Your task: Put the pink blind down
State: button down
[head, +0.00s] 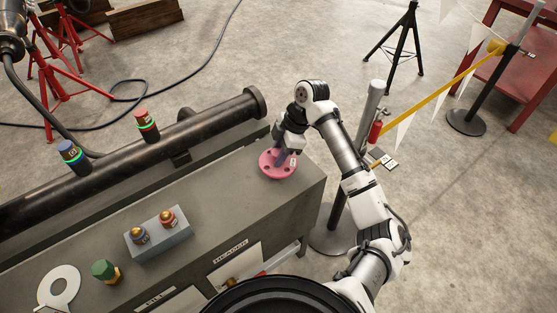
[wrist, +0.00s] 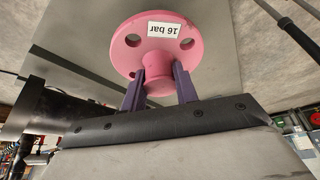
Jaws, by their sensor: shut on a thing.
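The pink blind (head: 268,164) is a round flanged disc with holes and a short stub. In the head view it is at the right end of the grey bench top (head: 225,190); I cannot tell whether it touches the surface. My gripper (head: 287,157) is above it. In the wrist view the blind (wrist: 180,35) shows a white "16 bar" label, and my gripper (wrist: 160,85) has its two purple fingers shut on the stub, one on each side. The far side of the blind is hidden.
A dark pipe (head: 210,122) with a flanged end runs along the back of the bench, bearing a blue-topped and a red-topped device. A grey block (head: 160,238) with two small fittings stands nearer. A barrier post (head: 372,105) stands right of the bench. Bench top around the blind is clear.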

jog(key=shift+f, duration=1.8)
jog(key=c, duration=1.5)
grip_release()
jog(key=shift+f, duration=0.2)
jog(key=o, duration=0.4)
jog(key=shift+r, duration=0.1)
jog(key=b+v, duration=0.1)
jog(key=v, duration=1.1)
jog(key=shift+d, duration=0.1)
